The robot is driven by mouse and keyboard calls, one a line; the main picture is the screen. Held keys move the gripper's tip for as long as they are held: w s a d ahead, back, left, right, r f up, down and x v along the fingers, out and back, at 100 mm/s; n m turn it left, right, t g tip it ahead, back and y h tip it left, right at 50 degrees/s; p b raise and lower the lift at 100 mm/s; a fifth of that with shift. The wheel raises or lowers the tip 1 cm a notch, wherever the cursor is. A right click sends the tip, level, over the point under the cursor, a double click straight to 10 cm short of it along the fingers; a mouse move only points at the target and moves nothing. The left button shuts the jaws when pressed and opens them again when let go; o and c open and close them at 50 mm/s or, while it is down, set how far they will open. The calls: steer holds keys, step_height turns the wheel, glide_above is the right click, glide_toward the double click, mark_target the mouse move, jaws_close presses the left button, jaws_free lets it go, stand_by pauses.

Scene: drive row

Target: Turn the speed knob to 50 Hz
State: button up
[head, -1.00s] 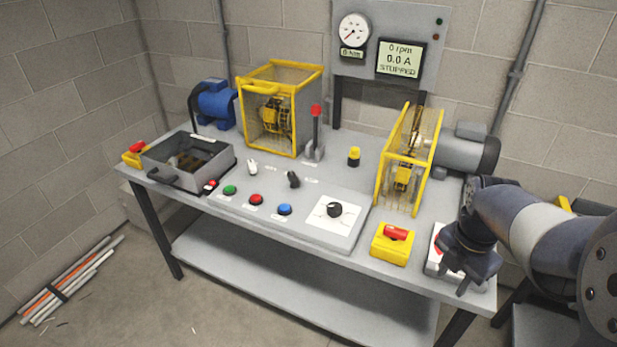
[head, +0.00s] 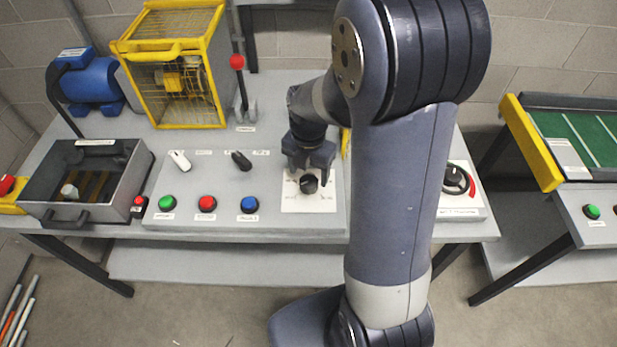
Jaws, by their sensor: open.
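The speed knob (head: 309,184) is a black round knob on a white dial plate (head: 297,203), at the right of the sloped control panel in the head view. My gripper (head: 308,170) is open and points down over the knob. Its fingers appear at or just above the knob's far side; I cannot tell whether they touch it. The knob's pointer and the small scale marks are too small to read. My arm hides the area right of the dial and the wall display is out of view.
Green (head: 168,203), red (head: 207,203) and blue (head: 249,205) buttons sit left of the dial. A white selector (head: 180,160) and a black selector (head: 241,160) stand behind them. A red-topped lever (head: 238,62) rises behind. Another black knob (head: 456,178) is at the right.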

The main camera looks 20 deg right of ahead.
mark_target(309, 181)
steer(key=shift+f, duration=1.6)
steer(key=c, duration=1)
